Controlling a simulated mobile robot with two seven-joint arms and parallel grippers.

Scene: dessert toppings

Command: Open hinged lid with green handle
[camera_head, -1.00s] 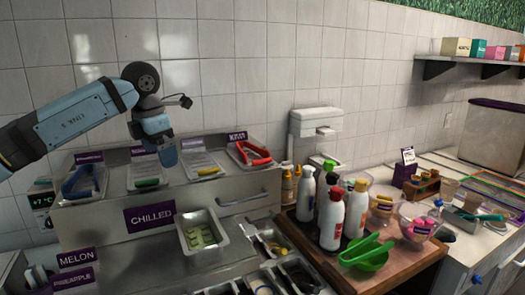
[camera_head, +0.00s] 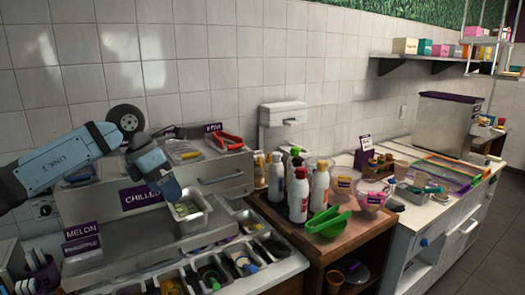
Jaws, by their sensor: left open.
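My left gripper (camera_head: 168,187) points down in front of the steel unit marked CHILLED (camera_head: 225,172), just left of a small open metal tray (camera_head: 203,222) with green contents. It is open and nothing shows held in it. My arm and gripper cover part of the unit's top, and I cannot make out a lid with a green handle there. A grey panel with a yellow handle (camera_head: 182,150) and a red-handled item (camera_head: 226,142) show on top, right of my arm. My right gripper is not in view.
Lower topping bins (camera_head: 210,272) line the front. A purple MELON sign (camera_head: 82,232) stands at left.

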